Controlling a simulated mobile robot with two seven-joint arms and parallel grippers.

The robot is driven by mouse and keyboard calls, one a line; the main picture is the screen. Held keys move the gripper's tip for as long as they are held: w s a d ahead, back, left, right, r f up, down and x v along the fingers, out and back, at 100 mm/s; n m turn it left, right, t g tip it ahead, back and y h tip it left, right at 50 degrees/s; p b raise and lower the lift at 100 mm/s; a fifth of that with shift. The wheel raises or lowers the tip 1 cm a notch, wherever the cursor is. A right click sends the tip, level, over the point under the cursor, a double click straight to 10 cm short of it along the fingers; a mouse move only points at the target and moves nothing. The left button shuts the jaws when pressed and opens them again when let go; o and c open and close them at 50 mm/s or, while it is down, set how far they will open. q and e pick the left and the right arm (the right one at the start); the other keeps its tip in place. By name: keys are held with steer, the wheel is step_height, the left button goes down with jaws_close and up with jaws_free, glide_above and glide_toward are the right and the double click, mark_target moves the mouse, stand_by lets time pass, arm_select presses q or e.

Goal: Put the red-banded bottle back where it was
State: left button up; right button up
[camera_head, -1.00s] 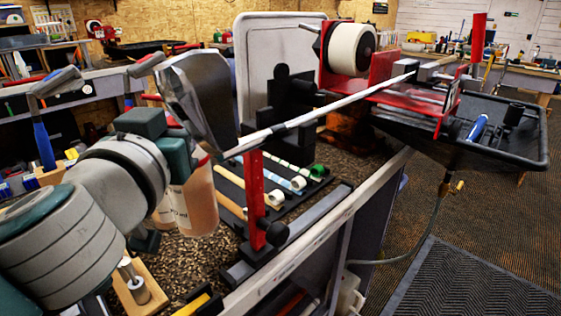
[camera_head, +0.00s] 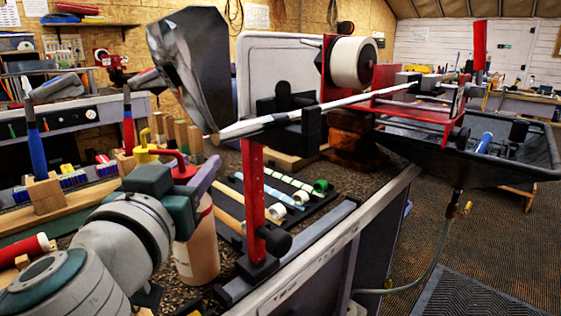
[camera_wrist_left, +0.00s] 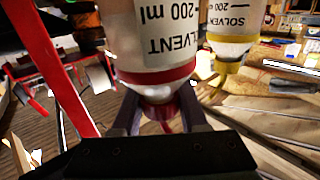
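The red-banded solvent bottle (camera_head: 197,250) is upright at the bench front, left of the red post. In the left wrist view the bottle (camera_wrist_left: 155,45) fills the top middle, label inverted, with its red band and red cap towards the fingers. My left gripper (camera_head: 192,178) is shut on its red cap; the fingers also show in the wrist view (camera_wrist_left: 160,112). I cannot tell if its base touches the bench. A yellow-banded bottle (camera_wrist_left: 230,40) stands beside it; its yellow nozzle (camera_head: 143,148) shows behind my wrist. My right gripper is not in view.
A golf club (camera_head: 330,104) lies across the red post (camera_head: 253,205) and red vise (camera_head: 400,105), its head above my gripper. A black tray (camera_head: 275,200) with grip tapes lies right of the bottle. Wooden blocks with tools (camera_head: 45,190) stand left.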

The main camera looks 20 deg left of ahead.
arm_select(q)
steer(key=o, duration=0.4)
steer(key=shift+s+r, duration=0.15)
steer(key=shift+r, duration=0.15)
steer(key=shift+b+v, duration=0.35)
steer(key=shift+v, duration=5.5)
steer(key=shift+d, duration=0.1)
